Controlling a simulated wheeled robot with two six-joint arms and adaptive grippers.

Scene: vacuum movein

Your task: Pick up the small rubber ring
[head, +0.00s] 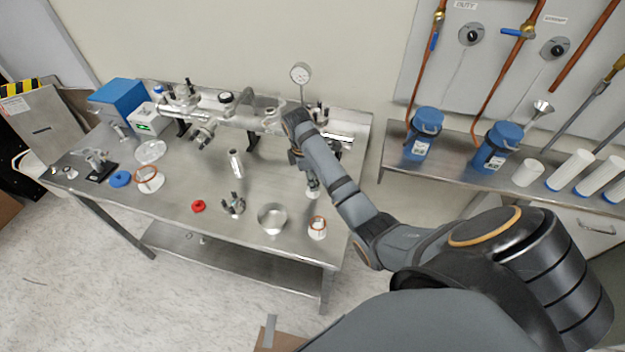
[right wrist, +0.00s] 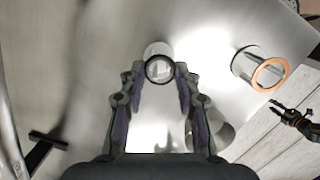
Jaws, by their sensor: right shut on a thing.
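The small rubber ring (right wrist: 160,69) is a thin dark ring between my right fingertips in the right wrist view. A pale cylinder (right wrist: 157,48) shows right behind it; I cannot tell whether they touch. My right gripper (right wrist: 160,74) is shut on the ring, one finger at each side. In the head view my right gripper (head: 311,176) points down over the right part of the steel table (head: 265,180). The ring cannot be made out there. My left gripper does not show in the head view.
A copper ring on a white cylinder (head: 317,228) stands near the front right edge. A metal bowl (head: 272,218), a small clamp (head: 233,204) and a red ring (head: 198,206) lie to its left. Metal tubing with a gauge (head: 300,73) runs along the back.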

